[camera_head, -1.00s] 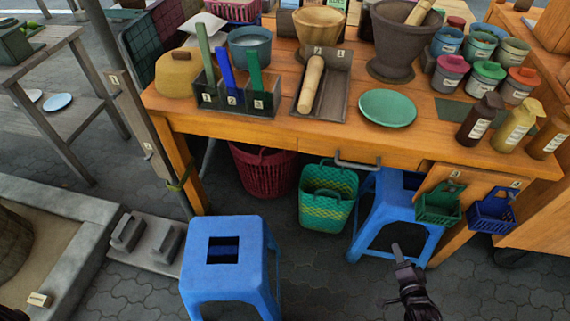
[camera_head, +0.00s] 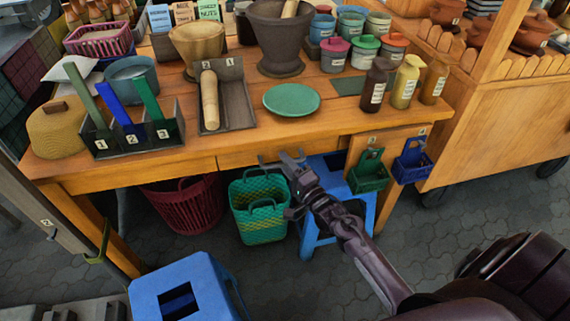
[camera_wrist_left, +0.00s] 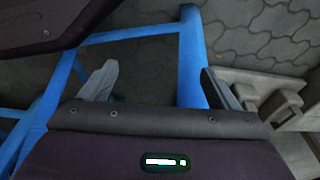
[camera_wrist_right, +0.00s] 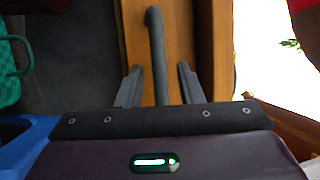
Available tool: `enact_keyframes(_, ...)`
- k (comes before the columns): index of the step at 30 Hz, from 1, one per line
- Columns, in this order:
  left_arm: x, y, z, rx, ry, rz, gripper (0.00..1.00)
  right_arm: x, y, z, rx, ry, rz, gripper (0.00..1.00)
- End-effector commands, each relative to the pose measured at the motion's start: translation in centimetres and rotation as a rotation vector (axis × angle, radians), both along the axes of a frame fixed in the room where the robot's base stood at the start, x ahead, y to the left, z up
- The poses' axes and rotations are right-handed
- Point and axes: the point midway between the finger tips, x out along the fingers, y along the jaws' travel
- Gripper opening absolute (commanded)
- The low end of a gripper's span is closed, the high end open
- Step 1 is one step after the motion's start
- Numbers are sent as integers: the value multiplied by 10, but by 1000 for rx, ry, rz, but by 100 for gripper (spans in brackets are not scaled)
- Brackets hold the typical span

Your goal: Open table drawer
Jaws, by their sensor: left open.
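The wooden table (camera_head: 230,140) has a drawer front (camera_head: 236,161) with a grey bar handle (camera_head: 264,158), partly hidden by my right gripper. The drawer sits flush with the table's edge. My right gripper (camera_head: 286,161) is at the handle. In the right wrist view the handle (camera_wrist_right: 156,50) runs between the two spread fingers of my right gripper (camera_wrist_right: 159,84), with gaps on both sides. My left gripper (camera_wrist_left: 160,84) shows only in the left wrist view, open and empty over a blue stool's legs (camera_wrist_left: 192,60).
Green basket (camera_head: 258,208) and red basket (camera_head: 185,203) stand under the table. Blue stools stand below the drawer (camera_head: 310,235) and at front left (camera_head: 200,280). Small green (camera_head: 368,175) and blue (camera_head: 411,164) caddies hang right of the drawer. Bowls, jars and bottles crowd the tabletop.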

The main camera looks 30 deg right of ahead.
Motion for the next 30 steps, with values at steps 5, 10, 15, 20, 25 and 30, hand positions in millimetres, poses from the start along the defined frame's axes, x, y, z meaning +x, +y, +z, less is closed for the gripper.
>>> enact_keyframes(5, -1, 0, 0, 0, 3, -1, 83, 3, 0, 0, -1, 0, 0, 34)
enact_keyframes(10, -1, 0, 0, 0, 3, -1, 83, 2, 0, 0, -1, 0, 0, 26)
enact_keyframes(15, -1, 0, 0, 0, 3, -1, 83, 2, 0, 0, -1, 0, -1, 4)
enact_keyframes(20, -1, 0, 0, 0, 2, -1, 83, 2, 0, 0, -1, 1, -1, 0)
enact_keyframes(25, 0, 0, 0, 0, 1, -1, 83, 2, 0, 0, 0, 1, -1, 0)
enact_keyframes(30, -3, 2, -3, 1, -6, 3, 83, -2, 1, 1, 1, 2, -1, 0)
